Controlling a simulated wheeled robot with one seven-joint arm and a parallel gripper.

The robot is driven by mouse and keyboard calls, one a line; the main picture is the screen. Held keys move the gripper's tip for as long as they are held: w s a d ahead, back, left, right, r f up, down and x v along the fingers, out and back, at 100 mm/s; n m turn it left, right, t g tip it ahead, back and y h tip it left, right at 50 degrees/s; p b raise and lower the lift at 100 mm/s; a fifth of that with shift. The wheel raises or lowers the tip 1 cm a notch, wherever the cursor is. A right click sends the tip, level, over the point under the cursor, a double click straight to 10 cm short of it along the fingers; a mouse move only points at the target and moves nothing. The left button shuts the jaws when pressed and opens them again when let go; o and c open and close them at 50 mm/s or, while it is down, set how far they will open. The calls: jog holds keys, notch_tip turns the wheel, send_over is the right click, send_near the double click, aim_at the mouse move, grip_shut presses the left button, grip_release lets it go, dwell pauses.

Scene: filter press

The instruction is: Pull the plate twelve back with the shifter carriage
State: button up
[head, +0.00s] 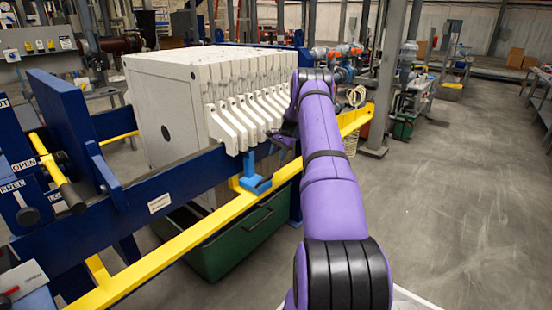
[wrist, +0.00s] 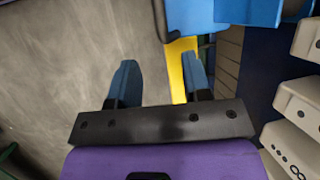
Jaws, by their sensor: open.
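White filter plates (head: 232,118) stand packed in a row in the press in the head view, their handles along the near side; no number is readable, so I cannot tell which is plate twelve. The light-blue shifter carriage (head: 254,182) sits on the yellow rail below the handles. It seems to be the bright blue part at the top of the wrist view (wrist: 245,10). My gripper (wrist: 161,82) is open and empty, its blue fingers apart and short of the blue part. In the head view my purple arm mostly hides it. Plate handles (wrist: 302,100) show at the wrist view's right.
The yellow rail (head: 180,250) runs along the press beside the dark blue beam (head: 180,182). A green bin (head: 235,245) stands beneath. Levers and the blue end frame (head: 65,110) are at the left. The grey floor at the right is open.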

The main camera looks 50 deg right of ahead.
aim_at(266, 178)
jog(key=a+h, duration=0.4)
jog(key=a, duration=0.2)
jog(key=f, duration=0.3)
jog(key=w+f, duration=0.1)
jog(key=f, duration=0.2)
jog(key=w+f, duration=0.1)
jog(key=f, duration=0.2)
jog(key=shift+d+f, duration=0.15)
jog(key=shift+f, duration=0.25)
grip_shut()
